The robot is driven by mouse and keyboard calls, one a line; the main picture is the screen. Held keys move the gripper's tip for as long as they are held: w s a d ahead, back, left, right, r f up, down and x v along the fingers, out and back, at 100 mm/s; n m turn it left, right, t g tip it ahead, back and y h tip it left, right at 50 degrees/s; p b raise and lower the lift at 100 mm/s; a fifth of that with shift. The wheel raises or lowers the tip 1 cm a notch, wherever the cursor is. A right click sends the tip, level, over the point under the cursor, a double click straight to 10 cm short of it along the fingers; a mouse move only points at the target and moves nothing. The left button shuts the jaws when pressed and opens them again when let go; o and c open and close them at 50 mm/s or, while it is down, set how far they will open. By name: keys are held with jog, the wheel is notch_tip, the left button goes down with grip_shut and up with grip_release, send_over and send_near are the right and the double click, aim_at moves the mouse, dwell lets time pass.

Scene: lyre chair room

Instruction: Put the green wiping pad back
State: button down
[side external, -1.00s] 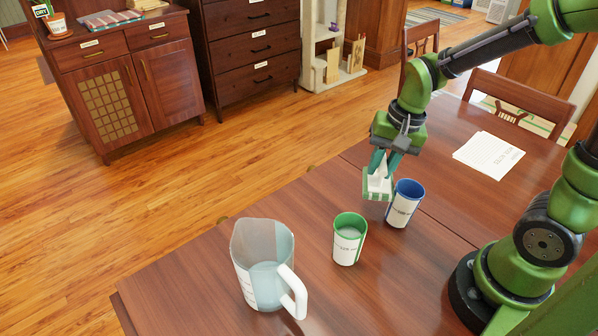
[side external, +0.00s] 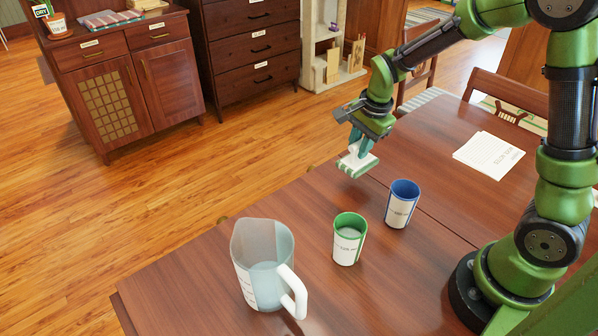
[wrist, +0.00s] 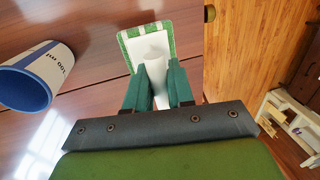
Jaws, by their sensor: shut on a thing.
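The green wiping pad (side external: 357,162) is a white block with green edges. It also shows in the wrist view (wrist: 147,44). My gripper (side external: 360,146) is shut on the pad's white upper part, which sits between the two teal fingers in the wrist view (wrist: 158,84). The part of the pad between the fingers is partly hidden.
A blue-rimmed cup (side external: 402,204), a green-rimmed cup (side external: 348,239) and a clear pitcher (side external: 266,268) stand on the wooden table (side external: 195,290). Papers (side external: 489,155) lie at the right.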

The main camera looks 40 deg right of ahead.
aim_at(357, 163)
jog(key=shift+f, duration=2.7)
jog(key=shift+f, duration=0.2)
jog(key=c, duration=1)
grip_release()
